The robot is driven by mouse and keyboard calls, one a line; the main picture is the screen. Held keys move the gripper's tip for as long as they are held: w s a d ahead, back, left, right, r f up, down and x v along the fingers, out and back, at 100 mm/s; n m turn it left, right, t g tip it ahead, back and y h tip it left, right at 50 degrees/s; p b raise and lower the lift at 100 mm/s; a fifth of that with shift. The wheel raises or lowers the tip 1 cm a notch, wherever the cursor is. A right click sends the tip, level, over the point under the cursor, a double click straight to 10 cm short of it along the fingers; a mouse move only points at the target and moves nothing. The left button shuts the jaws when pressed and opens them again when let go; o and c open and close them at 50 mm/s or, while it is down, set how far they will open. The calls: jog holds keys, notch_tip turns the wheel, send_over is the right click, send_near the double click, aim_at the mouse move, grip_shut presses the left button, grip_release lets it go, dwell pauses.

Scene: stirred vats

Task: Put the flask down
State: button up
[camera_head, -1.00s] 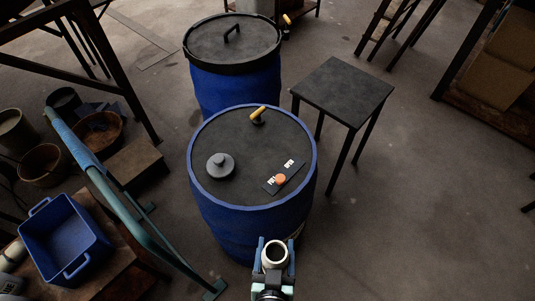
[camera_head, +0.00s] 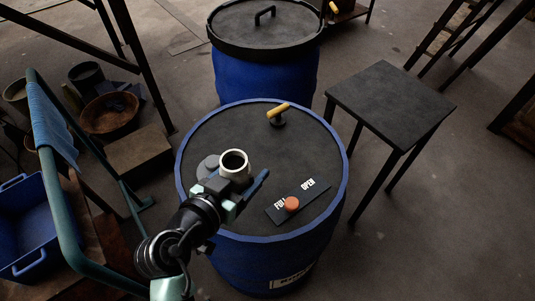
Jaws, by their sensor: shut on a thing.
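The flask (camera_head: 234,167) is a pale, round-mouthed vessel with a dark opening facing up. My gripper (camera_head: 243,184) is shut on it, with a finger on each side. In the picture it overlaps the top of the near blue vat (camera_head: 252,145), in front of a grey round knob that it partly hides. I cannot tell whether the flask touches the lid or is above it. My arm comes in from the lower left and hides part of the vat's near left rim.
The vat top carries a yellow-handled lever (camera_head: 278,113) and a plate marked FULL and OPEN with an orange knob (camera_head: 291,204). A second lidded vat (camera_head: 265,75) stands behind. A bare dark table (camera_head: 391,103) stands right. A green rail (camera_head: 62,215) and blue tub (camera_head: 28,240) are left.

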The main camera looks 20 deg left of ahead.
notch_tip(320, 180, down, 5)
jog(key=shift+s+a+f, duration=0.1)
jog(key=shift+a+f, duration=0.05)
jog(key=shift+f+b, duration=0.45)
jog(key=shift+f, duration=1.65)
jog(key=shift+f, duration=0.1)
jog(key=shift+f, duration=0.1)
jog(key=o, duration=1.3)
jog(key=shift+o, duration=0.2)
jog(key=shift+s+r, duration=0.15)
jog(key=shift+r, duration=0.15)
jog(key=v, duration=1.1)
jog(key=shift+s, duration=0.3)
